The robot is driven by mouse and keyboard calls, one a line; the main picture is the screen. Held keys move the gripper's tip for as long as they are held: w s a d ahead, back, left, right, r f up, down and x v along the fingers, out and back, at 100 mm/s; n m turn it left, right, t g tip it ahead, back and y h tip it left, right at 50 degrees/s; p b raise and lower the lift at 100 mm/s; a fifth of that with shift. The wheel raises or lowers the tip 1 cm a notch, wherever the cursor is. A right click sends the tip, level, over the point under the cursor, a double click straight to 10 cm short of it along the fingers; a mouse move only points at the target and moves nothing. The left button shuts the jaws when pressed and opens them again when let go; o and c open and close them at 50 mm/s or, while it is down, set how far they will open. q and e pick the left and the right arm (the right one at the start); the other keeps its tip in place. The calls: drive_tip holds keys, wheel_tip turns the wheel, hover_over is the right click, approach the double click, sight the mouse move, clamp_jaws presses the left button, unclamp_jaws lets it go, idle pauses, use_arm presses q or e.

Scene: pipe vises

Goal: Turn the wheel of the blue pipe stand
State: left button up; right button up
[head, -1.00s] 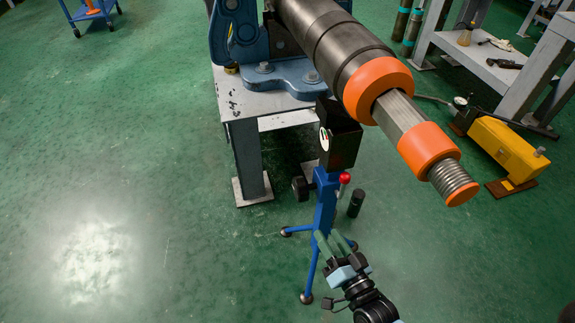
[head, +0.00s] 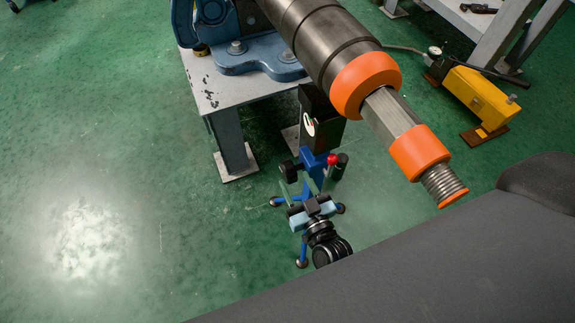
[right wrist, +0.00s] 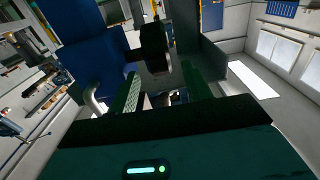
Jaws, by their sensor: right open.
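The blue pipe stand (head: 313,164) stands on the green floor beside the metal bench, with a black head and a red ball knob (head: 331,159). A black wheel (head: 288,169) shows at its left side; in the right wrist view a black round part, apparently this wheel (right wrist: 154,46), is ahead of the fingers. My right gripper (head: 305,184) is close in front of the stand, its green fingers spread. In the right wrist view, the open fingers (right wrist: 160,92) hold nothing, and the blue post (right wrist: 92,42) is at upper left. My left gripper is not in view.
A heavy pipe with orange collars (head: 367,85) overhangs the stand from the bench (head: 235,90). A yellow unit (head: 478,98) stands on the floor at right. Floor at left is clear. A dark grey shape blocks the head view's lower right.

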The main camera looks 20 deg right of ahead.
sight(293, 177)
drive_tip(key=shift+w+a+b, duration=0.1)
drive_tip(key=shift+w+b, duration=0.3)
drive_tip(key=shift+w, duration=2.5)
